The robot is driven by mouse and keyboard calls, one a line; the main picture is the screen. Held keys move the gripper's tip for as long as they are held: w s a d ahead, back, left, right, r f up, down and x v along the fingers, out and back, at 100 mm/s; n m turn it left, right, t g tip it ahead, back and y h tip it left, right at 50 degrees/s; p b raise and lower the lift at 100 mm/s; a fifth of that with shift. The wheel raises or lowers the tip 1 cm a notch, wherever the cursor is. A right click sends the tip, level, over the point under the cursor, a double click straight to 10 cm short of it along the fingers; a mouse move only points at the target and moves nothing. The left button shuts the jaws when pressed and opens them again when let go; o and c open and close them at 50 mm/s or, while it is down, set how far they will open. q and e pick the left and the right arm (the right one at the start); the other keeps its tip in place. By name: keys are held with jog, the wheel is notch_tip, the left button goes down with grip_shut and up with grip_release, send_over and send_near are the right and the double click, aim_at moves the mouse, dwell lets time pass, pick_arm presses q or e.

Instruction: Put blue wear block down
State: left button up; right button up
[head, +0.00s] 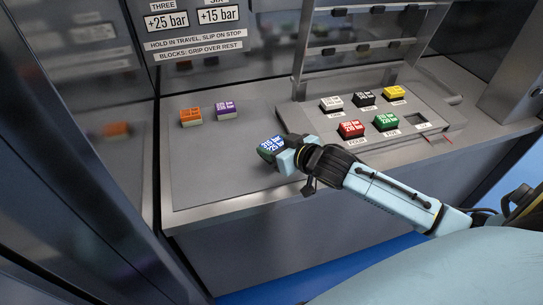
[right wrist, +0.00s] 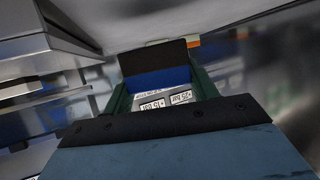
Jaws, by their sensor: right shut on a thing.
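The blue wear block (head: 271,144) has a white-lettered label on top and is in my right gripper (head: 272,151), over the front part of the grey counter (head: 215,165). In the right wrist view the blue block (right wrist: 161,79), with a dark upper part, sits between the green fingers of my right gripper (right wrist: 160,88), which are shut on it. I cannot tell whether its underside touches the counter. My left gripper is not in view.
An orange block (head: 191,117) and a purple block (head: 225,111) stand on the counter behind. A raised tray (head: 307,118) at the right holds white, black, yellow, red and green blocks, with an empty slot (head: 421,121). The counter's left front is clear.

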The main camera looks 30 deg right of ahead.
notch_tip(320, 180, down, 3)
jog(key=shift+f+b, duration=0.15)
jog(key=shift+b, duration=0.25)
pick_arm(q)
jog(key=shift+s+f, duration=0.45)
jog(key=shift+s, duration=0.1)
pick_arm(e)
jog(key=shift+f, duration=0.2)
jog(key=shift+f, duration=0.15)
jog(key=o, duration=1)
jog(key=shift+o, duration=0.2)
jog(key=shift+s+r, duration=0.2)
pick_arm(q)
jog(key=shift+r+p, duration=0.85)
jog(key=shift+p, duration=0.05)
pick_arm(e)
jog(key=v, duration=1.1)
jog(key=shift+s+d+r, duration=0.1)
jog(key=shift+s, duration=0.2)
